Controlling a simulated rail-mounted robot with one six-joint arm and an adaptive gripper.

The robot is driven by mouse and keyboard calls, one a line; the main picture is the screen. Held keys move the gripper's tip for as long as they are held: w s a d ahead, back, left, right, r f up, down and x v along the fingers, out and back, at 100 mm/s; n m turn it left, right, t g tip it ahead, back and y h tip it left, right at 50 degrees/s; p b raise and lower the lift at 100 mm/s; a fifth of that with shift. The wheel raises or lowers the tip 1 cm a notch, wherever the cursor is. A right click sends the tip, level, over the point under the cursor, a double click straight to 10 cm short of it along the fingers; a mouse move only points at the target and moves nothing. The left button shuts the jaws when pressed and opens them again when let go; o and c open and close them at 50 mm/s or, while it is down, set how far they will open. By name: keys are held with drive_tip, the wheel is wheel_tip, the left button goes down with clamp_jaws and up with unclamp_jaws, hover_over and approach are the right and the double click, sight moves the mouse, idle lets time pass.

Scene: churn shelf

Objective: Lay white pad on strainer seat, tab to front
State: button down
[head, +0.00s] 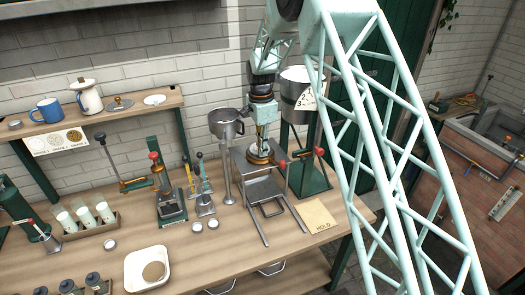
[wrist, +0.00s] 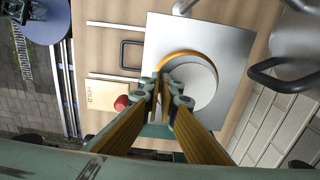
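In the wrist view a pale white-grey disc, which looks like the white pad (wrist: 199,84), lies over a brass-coloured ring, which looks like the strainer seat (wrist: 177,55), on a square metal plate. The ring shows past the disc mainly along its upper left. My gripper (wrist: 163,90) has its fingertips close together at the disc's left edge and seems shut on it. The tab is hidden by the fingers. I cannot tell whether the disc rests on the seat. In the head view my gripper (head: 261,146) points down just above the seat (head: 260,157).
A red-knobbed lever (head: 319,152) stands right of the seat, and a metal cup on a post (head: 226,124) stands left. A hopper (head: 300,92) is close behind. A white tray (head: 133,277) holds a tan disc (head: 153,271). Another white disc (head: 154,100) is on the shelf.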

drive_tip(key=shift+f, duration=0.15)
drive_tip(key=c, duration=2.9)
unclamp_jaws()
wheel_tip(320, 180, up, 12)
drive_tip(key=shift+s+a+r+b, duration=0.1)
drive_tip(key=shift+r+b, duration=0.05)
drive_tip(key=shift+b, duration=0.5)
drive_tip(key=shift+r, duration=0.15)
